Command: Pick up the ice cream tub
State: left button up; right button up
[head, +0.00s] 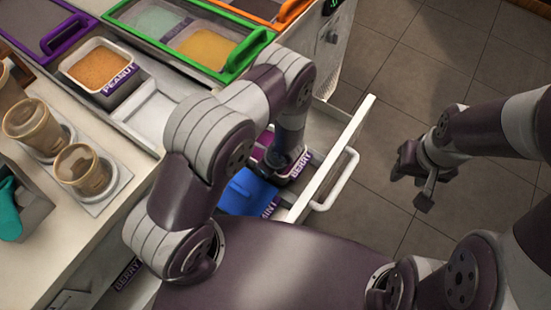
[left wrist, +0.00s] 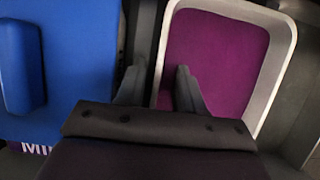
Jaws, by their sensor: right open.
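A white-rimmed ice cream tub with purple contents, the berry tub (left wrist: 284,50), fills the right of the left wrist view. In the head view, its BERRY label (head: 301,165) shows in the open drawer, and my left arm hides much of the tub. My left gripper (left wrist: 159,82) is open with its fingers astride the tub's left wall, one outside and one over the purple contents. A tub with a blue lid (left wrist: 70,70), labelled as mint, sits just left of it; it also shows in the head view (head: 245,192). My right gripper (head: 424,187) is open and empty above the floor.
The open drawer's white front (head: 345,150) with its handle (head: 338,183) stands at the right. On the counter are a peanut tub (head: 98,68), green-framed lidded containers (head: 240,62) and several cups (head: 82,168). The floor around my right gripper is clear.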

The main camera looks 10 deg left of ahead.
pick_arm(q)
jog(key=shift+f+b, duration=0.2)
jog(key=shift+b, duration=0.15)
dwell(0.3)
grip_shut()
dwell(1.5)
